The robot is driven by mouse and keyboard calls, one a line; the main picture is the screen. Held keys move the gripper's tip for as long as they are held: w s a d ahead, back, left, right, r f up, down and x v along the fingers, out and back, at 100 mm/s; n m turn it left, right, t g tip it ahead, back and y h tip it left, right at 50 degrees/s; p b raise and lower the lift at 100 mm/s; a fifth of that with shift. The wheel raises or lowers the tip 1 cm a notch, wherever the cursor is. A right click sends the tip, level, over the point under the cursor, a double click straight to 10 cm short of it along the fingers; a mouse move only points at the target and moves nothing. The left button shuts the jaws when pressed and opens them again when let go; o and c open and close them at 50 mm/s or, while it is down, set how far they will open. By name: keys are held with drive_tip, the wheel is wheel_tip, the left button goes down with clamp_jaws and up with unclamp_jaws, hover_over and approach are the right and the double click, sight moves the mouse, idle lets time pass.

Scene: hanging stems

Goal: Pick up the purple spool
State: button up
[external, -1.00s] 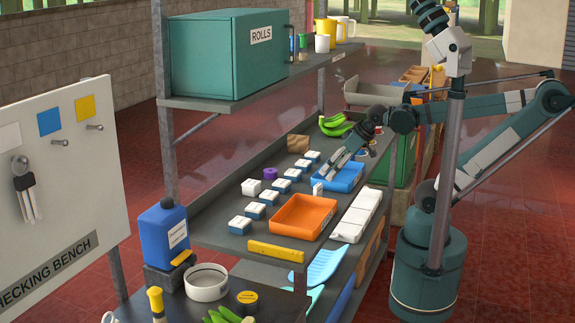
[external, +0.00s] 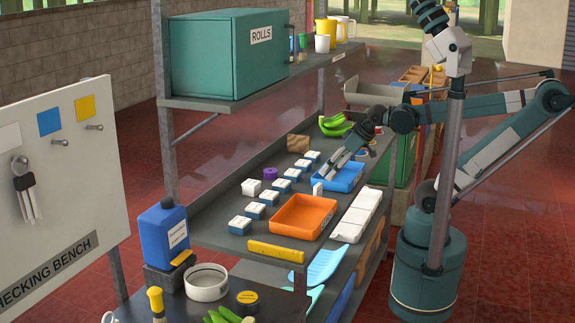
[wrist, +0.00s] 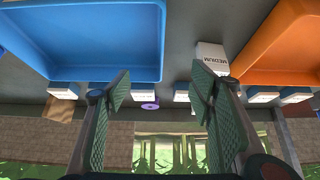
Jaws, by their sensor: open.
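The purple spool (external: 270,173) stands on the dark shelf, left of the row of small white-and-blue boxes. It also shows in the wrist view (wrist: 150,105), small and beyond my fingers, between them in the picture. My gripper (external: 327,173) is over the blue tray (external: 347,184), to the right of the spool and apart from it. In the wrist view my two green-padded fingers (wrist: 165,115) are spread wide with nothing held between them.
An orange tray (external: 331,229) lies in front of the blue tray. A row of small boxes (external: 255,210) lies between the trays and the spool. A white box labelled MEDIUM (wrist: 211,57) stands between the trays. A brown block (external: 298,143) and green bananas (external: 336,125) are farther back.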

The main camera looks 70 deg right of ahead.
drive_tip(key=shift+r, duration=0.1)
drive_tip(key=w+d+r+m+g+p, duration=0.1)
drive_tip(key=w+r+p, duration=0.4)
drive_tip(key=w+p, duration=0.7)
drive_tip(key=m+g+h+p, duration=0.1)
drive_tip(key=m+g+p, duration=0.1)
drive_tip(key=p, duration=0.8)
approach(271, 171)
drive_tip(key=f, duration=0.1)
drive_tip(key=shift+w+d, duration=0.25)
drive_tip(key=shift+d, duration=0.15)
drive_tip(key=shift+f, duration=0.15)
drive_tip(key=shift+x, duration=1.2)
drive_tip(key=shift+a+f, duration=0.1)
drive_tip(key=shift+a+x, duration=0.2)
drive_tip(key=shift+x, duration=2.3)
